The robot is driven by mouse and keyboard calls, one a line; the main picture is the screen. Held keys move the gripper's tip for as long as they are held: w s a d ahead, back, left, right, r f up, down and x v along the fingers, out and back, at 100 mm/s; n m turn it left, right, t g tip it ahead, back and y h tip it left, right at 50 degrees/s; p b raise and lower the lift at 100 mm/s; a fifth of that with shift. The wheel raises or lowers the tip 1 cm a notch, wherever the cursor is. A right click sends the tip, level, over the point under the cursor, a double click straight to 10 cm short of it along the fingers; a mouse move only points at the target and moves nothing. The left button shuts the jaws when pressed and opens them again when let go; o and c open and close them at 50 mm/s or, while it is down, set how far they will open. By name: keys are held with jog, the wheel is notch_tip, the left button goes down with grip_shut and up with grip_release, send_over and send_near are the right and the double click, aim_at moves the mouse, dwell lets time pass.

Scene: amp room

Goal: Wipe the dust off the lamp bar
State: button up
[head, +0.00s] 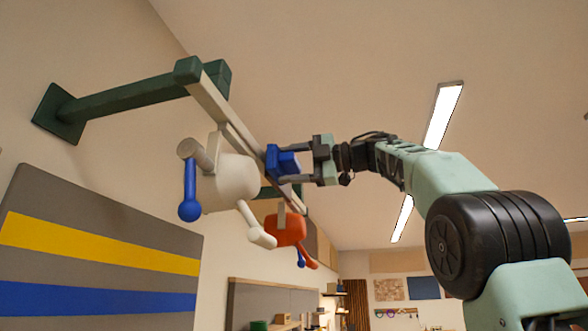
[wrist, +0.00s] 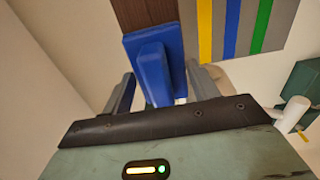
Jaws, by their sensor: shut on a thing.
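The lamp bar (head: 232,122) is a long pale bar running from a dark green wall bracket at the upper left down toward the right and away. A white lamp (head: 228,184) and an orange-red lamp (head: 286,230) hang below it. My gripper (head: 295,162) is shut on the handle of a blue wiping pad (head: 272,160). The pad is at the bar's right side, about midway along; I cannot tell whether it touches. In the wrist view the blue pad (wrist: 147,52) lies in front of a brown strip (wrist: 146,14), possibly dusty bar surface. The pad's wiping face is hidden.
The green bracket arm (head: 125,98) reaches out from the left wall. A grey panel with yellow and blue stripes (head: 95,245) is below it. The white lamp has a blue-ended arm (head: 189,195) sticking out.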

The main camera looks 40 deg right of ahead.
jog(key=shift+a, duration=0.1)
jog(key=shift+v, duration=2.9)
jog(key=v, duration=0.3)
jog(key=shift+w+f, duration=0.1)
jog(key=shift+w, duration=0.05)
